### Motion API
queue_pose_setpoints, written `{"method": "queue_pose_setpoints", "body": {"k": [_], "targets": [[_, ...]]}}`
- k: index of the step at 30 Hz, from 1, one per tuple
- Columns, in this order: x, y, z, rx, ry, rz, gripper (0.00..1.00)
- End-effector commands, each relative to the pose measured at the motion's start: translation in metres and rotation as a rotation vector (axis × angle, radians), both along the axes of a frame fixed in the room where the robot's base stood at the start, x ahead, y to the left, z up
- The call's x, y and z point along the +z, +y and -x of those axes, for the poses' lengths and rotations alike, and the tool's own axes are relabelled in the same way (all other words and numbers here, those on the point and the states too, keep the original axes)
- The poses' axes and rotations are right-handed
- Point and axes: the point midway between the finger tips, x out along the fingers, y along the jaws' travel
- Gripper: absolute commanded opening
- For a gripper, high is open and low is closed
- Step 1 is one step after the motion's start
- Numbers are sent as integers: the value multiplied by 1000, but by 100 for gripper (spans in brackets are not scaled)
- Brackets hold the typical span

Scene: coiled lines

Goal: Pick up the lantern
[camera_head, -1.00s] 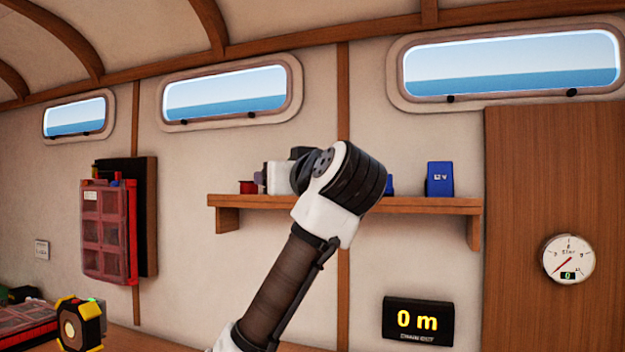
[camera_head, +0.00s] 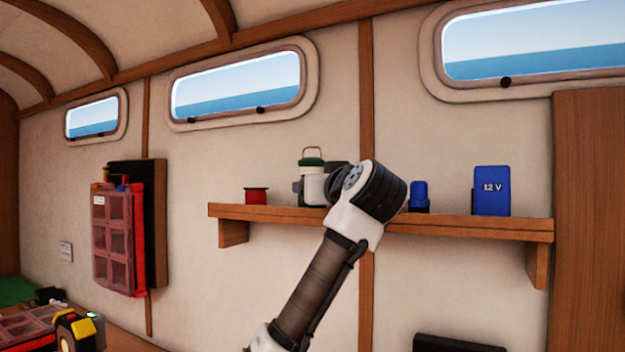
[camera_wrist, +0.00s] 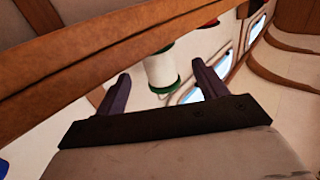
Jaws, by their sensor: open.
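In the head view my wrist mostly hides the gripper.
The shelf (camera_head: 470,224) also holds a red spool (camera_head: 256,196) left of the lantern, a blue object (camera_head: 419,197) and a blue 12 V box (camera_head: 491,190) to the right. A red organiser (camera_head: 115,235) hangs on the left wall. A yellow-black device (camera_head: 78,332) is at lower left.

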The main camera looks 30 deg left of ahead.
Motion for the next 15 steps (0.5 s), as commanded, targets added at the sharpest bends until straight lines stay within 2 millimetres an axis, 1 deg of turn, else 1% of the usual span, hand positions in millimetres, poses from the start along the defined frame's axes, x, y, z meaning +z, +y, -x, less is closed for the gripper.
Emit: {"method": "queue_pose_setpoints", "body": {"k": [1,3,8,15], "targets": [[3,7,-5,3,1,1,72],[2,12,-10,2,1,1,72],[2,18,-16,1,1,0,72],[12,39,-35,3,1,0,72]]}}
